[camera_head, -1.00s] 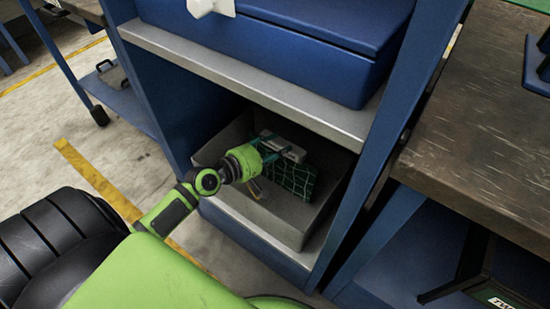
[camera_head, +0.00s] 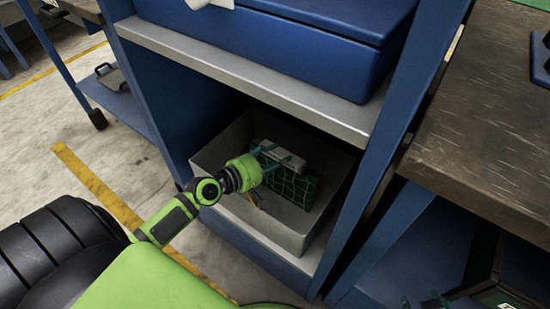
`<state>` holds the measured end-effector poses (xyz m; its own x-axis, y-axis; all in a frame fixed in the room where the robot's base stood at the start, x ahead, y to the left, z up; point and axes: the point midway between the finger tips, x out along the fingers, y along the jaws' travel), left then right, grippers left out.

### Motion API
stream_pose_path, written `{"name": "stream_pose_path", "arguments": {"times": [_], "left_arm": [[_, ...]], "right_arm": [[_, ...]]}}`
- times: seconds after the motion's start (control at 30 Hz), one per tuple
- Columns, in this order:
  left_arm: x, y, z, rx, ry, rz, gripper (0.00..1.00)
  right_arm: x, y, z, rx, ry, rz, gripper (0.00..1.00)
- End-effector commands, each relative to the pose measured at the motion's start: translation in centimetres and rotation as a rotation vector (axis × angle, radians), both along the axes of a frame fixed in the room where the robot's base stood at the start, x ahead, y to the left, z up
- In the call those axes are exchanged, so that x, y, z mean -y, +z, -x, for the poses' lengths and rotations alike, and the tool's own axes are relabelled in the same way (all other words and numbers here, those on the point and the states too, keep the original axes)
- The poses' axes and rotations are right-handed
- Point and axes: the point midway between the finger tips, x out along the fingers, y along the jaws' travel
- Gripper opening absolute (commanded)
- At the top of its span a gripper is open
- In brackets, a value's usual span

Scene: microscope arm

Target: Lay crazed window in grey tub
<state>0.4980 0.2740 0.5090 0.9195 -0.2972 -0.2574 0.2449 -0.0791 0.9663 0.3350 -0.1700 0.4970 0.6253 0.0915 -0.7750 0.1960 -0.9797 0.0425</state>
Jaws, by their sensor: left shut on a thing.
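The crazed window (camera_head: 297,189), a dark green pane with a web of pale crack lines, stands tilted inside the grey tub (camera_head: 285,235). The tub sits on the lower shelf. My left gripper (camera_head: 277,166) reaches into the tub and is shut on the window's upper left part. The gripper hides part of the pane, and I cannot tell whether its lower edge touches the tub floor. Small teal tips, which look like my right gripper (camera_head: 422,301), show at the bottom edge; the rest is cut off.
A pale grey block (camera_head: 297,157) lies behind the window in the tub. The metal shelf edge (camera_head: 250,80) hangs above the tub, with a blue case (camera_head: 340,45) on it. Blue posts flank the opening. A worn workbench (camera_head: 490,130) is at the right.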

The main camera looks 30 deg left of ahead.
Motion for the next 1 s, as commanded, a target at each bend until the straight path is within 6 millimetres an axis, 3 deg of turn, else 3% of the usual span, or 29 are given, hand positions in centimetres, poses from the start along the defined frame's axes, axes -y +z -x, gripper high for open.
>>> {"name": "stream_pose_path", "arguments": {"times": [0.03, 0.1, 0.57, 0.77, 0.9, 1.0], "left_arm": [[0.0, 0.0, 0.0, 0.000, 0.000, 0.000, 0.55], [0.0, 0.0, 0.0, 0.000, 0.000, 0.000, 0.75], [0.0, 0.2, 0.0, 0.000, 0.000, 0.000, 0.75], [-1.0, 0.9, 3.4, -0.005, -0.003, -0.003, 0.75], [-1.8, 1.5, 5.9, -0.006, -0.003, -0.002, 0.75], [-2.4, 1.8, 7.4, -0.004, -0.003, -0.004, 0.75]], "right_arm": [[0.0, 0.1, -0.1, 0.006, 0.001, -0.001, 0.54], [0.0, 0.1, -0.1, 0.005, 0.001, 0.000, 0.54], [0.2, -0.2, 0.5, -0.028, -0.002, 0.005, 0.54], [0.5, -0.8, 1.2, -0.073, -0.008, 0.014, 0.54], [0.0, -0.1, 0.1, -0.005, 0.000, 0.000, 0.54], [-0.9, 1.2, -1.9, 0.116, 0.017, -0.022, 0.54]]}}
